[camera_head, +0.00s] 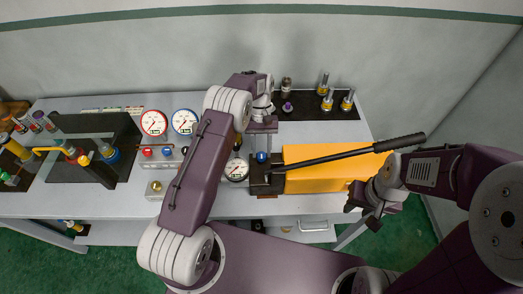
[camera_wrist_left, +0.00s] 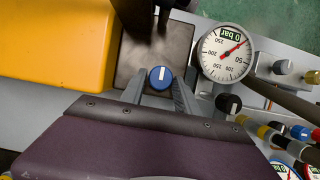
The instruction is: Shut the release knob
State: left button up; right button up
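A blue knob (camera_head: 262,157), likely the release knob, sits on the dark block at the left end of the yellow hand pump (camera_head: 325,168). In the left wrist view the blue knob (camera_wrist_left: 160,77) shows a white line running roughly up and down the picture. My left gripper (camera_head: 262,146) is over the dark block. Its fingers (camera_wrist_left: 160,92) are apart, one on each side of the knob; I cannot tell whether they touch it. My right gripper (camera_head: 362,214) hangs at the bench's front right with its fingertips apart and nothing visible between them.
The pump's long black lever (camera_head: 350,152) reaches right, close to my right arm. A round gauge (camera_wrist_left: 225,53) reading 0 bar and a black knob (camera_wrist_left: 229,103) stand beside the block. Two larger gauges (camera_head: 169,122) and a dark vise station (camera_head: 95,150) are further left.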

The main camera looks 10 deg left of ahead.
pick_arm(q)
jog(key=shift+o, duration=0.8)
jog(key=shift+w+r, duration=0.1)
jog(key=d+v, duration=0.1)
jog(key=v, duration=0.7)
jog(key=shift+a+r, duration=0.35)
jog(key=shift+a, duration=0.2)
